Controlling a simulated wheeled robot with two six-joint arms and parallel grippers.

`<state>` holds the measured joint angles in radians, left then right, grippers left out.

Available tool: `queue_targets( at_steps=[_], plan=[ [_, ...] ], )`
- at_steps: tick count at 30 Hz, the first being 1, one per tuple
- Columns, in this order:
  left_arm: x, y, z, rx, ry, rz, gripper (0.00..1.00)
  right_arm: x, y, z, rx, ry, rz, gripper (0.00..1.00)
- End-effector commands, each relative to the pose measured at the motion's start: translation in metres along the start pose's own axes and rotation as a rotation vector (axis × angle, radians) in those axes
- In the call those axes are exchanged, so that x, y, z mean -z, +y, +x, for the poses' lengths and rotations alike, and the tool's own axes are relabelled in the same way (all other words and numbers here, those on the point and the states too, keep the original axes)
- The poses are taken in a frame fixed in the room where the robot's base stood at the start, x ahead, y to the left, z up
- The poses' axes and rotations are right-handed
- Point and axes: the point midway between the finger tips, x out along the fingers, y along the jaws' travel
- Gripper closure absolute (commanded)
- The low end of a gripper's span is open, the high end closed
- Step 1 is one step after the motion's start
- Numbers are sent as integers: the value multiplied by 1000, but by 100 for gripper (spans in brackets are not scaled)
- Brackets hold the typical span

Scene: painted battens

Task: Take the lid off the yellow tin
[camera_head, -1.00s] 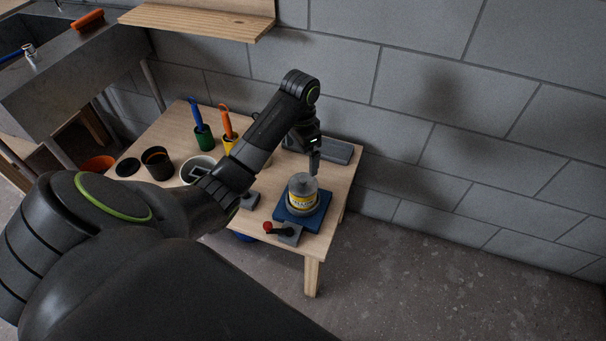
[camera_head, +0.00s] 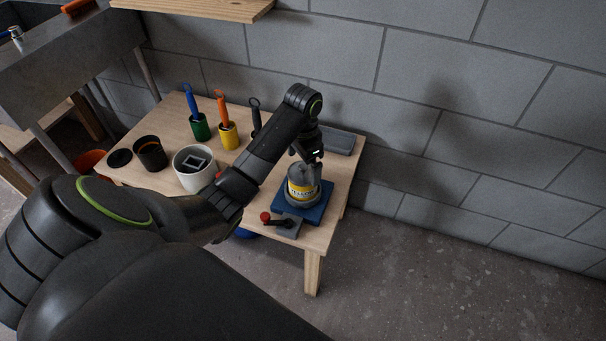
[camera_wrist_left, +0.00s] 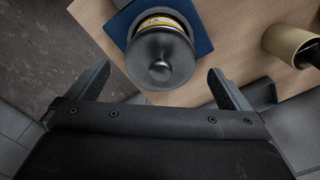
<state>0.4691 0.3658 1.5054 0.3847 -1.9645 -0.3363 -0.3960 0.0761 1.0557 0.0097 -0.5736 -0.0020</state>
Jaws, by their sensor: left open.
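The yellow tin (camera_head: 303,190) stands upright on a blue square base (camera_head: 290,211) near the right end of the wooden table. Its grey lid (camera_wrist_left: 160,58) with a round knob is on top, seen from above in the left wrist view. In the head view the lid is mostly hidden by my left gripper (camera_head: 311,166), which is just above the tin. In the left wrist view my left gripper (camera_wrist_left: 162,88) is open, its two fingers spread to either side of the lid and apart from it. My right gripper is not in view.
A clamp with a red knob (camera_head: 266,217) sits at the base's front. A white pot (camera_head: 195,168), a dark cup (camera_head: 150,153), a green cup (camera_head: 200,128) and a yellow cup (camera_head: 228,137) stand left. A grey tray (camera_head: 337,142) lies behind. The block wall is close.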

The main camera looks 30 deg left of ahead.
Motion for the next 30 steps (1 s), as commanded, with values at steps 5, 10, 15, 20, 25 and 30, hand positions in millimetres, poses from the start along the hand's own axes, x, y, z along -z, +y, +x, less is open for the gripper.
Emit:
queue_targets(
  at_steps=[5, 10, 15, 20, 25, 30],
  plan=[
    [0, 0, 16, 1, 0, 0, 0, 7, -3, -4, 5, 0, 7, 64],
    [0, -1, 17, 2, 1, 0, 0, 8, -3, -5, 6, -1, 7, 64],
    [0, -1, 17, 2, 1, 0, 9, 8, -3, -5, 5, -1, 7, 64],
    [0, -1, 17, 2, 1, 0, 30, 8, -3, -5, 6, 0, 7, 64],
    [0, -1, 17, 2, 1, 0, 44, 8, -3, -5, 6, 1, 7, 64],
    [0, -1, 16, 2, 1, 0, 44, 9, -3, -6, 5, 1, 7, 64]
  ],
)
